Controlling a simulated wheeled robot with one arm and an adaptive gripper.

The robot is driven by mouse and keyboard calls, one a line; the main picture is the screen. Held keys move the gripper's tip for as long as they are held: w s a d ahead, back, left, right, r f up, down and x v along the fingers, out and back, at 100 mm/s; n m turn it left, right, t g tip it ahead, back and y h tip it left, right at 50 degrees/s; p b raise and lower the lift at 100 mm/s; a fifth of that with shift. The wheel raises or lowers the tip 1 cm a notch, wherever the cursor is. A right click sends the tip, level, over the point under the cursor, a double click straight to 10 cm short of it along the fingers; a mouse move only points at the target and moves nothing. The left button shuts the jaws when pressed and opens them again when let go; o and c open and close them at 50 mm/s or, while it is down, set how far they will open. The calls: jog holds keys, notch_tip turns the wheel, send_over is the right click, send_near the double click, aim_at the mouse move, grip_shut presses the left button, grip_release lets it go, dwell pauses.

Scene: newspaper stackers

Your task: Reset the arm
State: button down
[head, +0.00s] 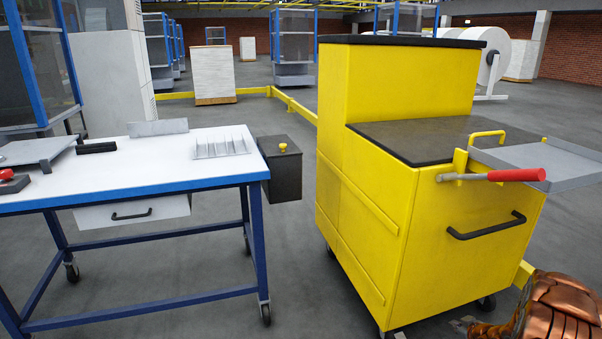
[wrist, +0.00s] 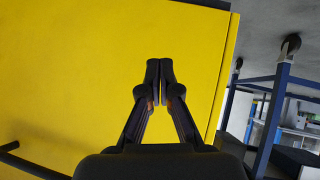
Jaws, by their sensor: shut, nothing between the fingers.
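My gripper (wrist: 159,82) shows in the wrist view with its two dark fingers together and nothing between them. It points toward the yellow side of the cart (wrist: 80,70), apart from it as far as I can tell. In the head view my gripper is not visible. A copper-brown ribbed part (head: 560,305) at the lower right of the head view looks like part of my arm. The yellow cart (head: 375,215) stands on wheels right of centre in the head view.
A white-topped workbench (head: 120,165) with blue legs stands left, with a black bin (head: 282,168) on its end. A grey tray (head: 560,163) and red-handled lever (head: 500,175) stick out from the cart. Grey floor shows between bench and cart.

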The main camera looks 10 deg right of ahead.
jog(key=a+r+g+h+p, duration=0.25)
jog(key=r+p, duration=0.35)
jog(key=r, duration=1.3)
jog(key=s+a+r+m+g+p, duration=0.1)
jog(key=s+a+r+p, duration=0.15)
jog(key=a+r, duration=0.4)
jog(key=s+a+r+m+g+p, duration=0.1)
jog(key=s+a+r+g+p, duration=0.2)
jog(key=r, duration=0.6)
jog(key=s+a+r+g+y+p, duration=0.1)
jog(key=s+a+r+g+p, duration=0.1)
jog(key=s+a+r+p, duration=0.6)
jog(key=s+a+r+g+y+p, duration=0.2)
jog(key=s+a+r+p, duration=0.6)
jog(key=s+a+r, duration=1.1)
jog(key=s+a+g, duration=0.1)
jog(key=s+a, duration=0.1)
jog(key=s, duration=0.4)
jog(key=shift+a+r+m+p, duration=0.15)
jog(key=shift+r+m+p, duration=0.15)
jog(key=shift+r, duration=0.1)
jog(key=shift+y, duration=0.25)
